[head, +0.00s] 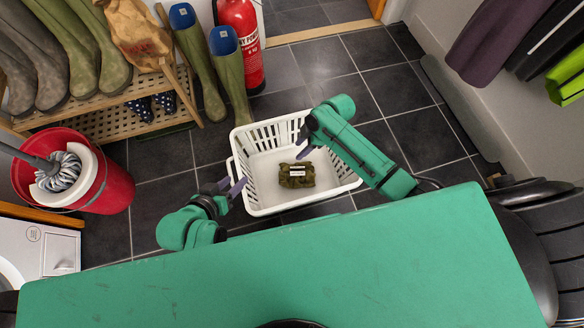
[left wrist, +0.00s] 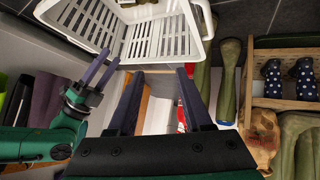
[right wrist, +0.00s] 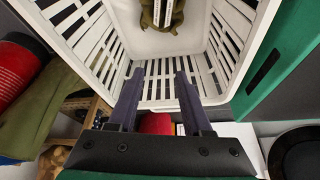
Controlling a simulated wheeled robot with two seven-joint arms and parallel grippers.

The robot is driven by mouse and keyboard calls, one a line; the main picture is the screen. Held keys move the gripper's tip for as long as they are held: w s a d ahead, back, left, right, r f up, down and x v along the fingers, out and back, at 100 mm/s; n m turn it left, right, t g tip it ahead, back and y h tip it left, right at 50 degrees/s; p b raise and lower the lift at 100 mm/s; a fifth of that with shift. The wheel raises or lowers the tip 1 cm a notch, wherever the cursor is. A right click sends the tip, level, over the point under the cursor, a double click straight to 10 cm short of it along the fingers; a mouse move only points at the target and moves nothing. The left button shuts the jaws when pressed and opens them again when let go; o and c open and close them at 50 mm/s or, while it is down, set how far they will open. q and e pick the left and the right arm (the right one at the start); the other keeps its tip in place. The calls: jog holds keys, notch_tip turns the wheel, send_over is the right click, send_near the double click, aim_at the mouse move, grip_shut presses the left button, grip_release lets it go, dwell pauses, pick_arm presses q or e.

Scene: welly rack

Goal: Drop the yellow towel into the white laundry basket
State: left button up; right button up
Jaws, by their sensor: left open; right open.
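The white laundry basket (head: 262,207) stands on the floor in front of me, and its slatted wall also shows in the left wrist view (left wrist: 85,22) and the right wrist view (right wrist: 215,60). An olive-brown bundle (head: 297,181) with a white label lies inside it; it also shows in the right wrist view (right wrist: 160,14). I see no yellow towel in any view. My left gripper (head: 234,187) is open and empty by the basket's left side. My right gripper (head: 303,145) is open and empty near the basket's far edge, apart from the bundle.
A red mop bucket (head: 118,190) stands left of the basket. A wooden rack (head: 112,120) with boots is at the back left, and green wellies (head: 232,85) and a red extinguisher (head: 240,40) stand behind. Dark tiled floor (head: 385,90) is clear at the back right.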

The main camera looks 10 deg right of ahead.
pick_arm(q)
jog(key=s+a+r+g+y+p, duration=0.2)
jog(key=a+g, duration=0.1)
jog(key=a, duration=0.2)
jog(key=s+a+r+g+y+p, duration=0.2)
jog(key=s+a+g+p, duration=0.1)
jog(key=a, duration=0.2)
jog(key=shift+s+a+r+n+p, duration=0.2)
jog(key=shift+a+r+n+p, duration=0.1)
jog(key=shift+a, duration=0.1)
pick_arm(e)
jog(key=v, duration=1.4)
